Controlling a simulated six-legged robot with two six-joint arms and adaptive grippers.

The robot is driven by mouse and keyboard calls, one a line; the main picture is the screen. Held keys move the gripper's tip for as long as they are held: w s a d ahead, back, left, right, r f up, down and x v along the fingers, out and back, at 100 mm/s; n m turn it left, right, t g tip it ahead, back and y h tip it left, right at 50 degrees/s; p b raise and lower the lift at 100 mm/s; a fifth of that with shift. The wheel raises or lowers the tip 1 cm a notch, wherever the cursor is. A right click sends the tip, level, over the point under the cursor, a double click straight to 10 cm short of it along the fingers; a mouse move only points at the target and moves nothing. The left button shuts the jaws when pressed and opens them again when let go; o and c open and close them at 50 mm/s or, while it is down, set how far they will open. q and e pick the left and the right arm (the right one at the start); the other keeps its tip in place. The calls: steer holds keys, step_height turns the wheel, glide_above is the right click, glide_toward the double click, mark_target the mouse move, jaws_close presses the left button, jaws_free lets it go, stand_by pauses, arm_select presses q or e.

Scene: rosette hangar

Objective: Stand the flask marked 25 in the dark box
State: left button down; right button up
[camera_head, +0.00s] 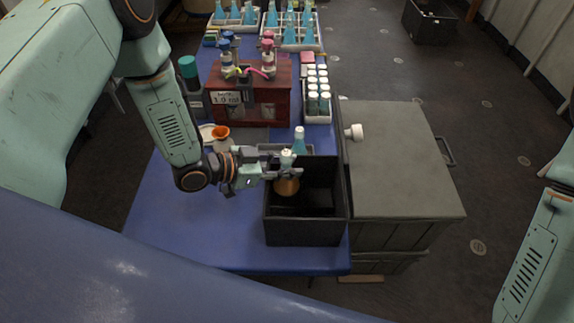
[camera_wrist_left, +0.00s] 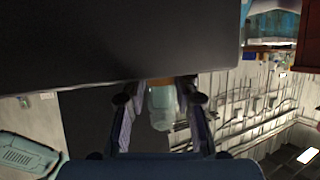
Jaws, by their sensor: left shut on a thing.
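My left gripper (camera_head: 284,171) is shut on a flask (camera_head: 287,187) with a pale cap and orange contents. The flask looks upright, and its lower part shows against the inside of the dark box (camera_head: 302,232). I cannot tell whether it touches the box floor. No number on it is legible. In the left wrist view the flask (camera_wrist_left: 163,108) sits between the two fingers, its orange end partly hidden behind a large dark surface. The dark box is open-topped and stands at the blue table's right front edge. My right gripper is out of view; only part of that arm shows.
A blue flask (camera_head: 300,140) stands just behind the box. A red-brown labelled stand (camera_head: 262,105), a white rack of vials (camera_head: 318,116) and racks of blue flasks (camera_head: 291,38) are farther back. A grey cabinet (camera_head: 400,165) adjoins the right side. The blue table (camera_head: 190,235) is clear front left.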

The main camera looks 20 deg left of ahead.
arm_select(q)
steer(key=shift+w+d, duration=0.1)
steer(key=shift+w, duration=0.05)
steer(key=shift+f+b, duration=0.3)
steer(key=shift+f, duration=0.05)
steer(key=shift+f, duration=0.2)
steer(key=c, duration=1.3)
jaws_free()
steer(key=shift+s, duration=0.2)
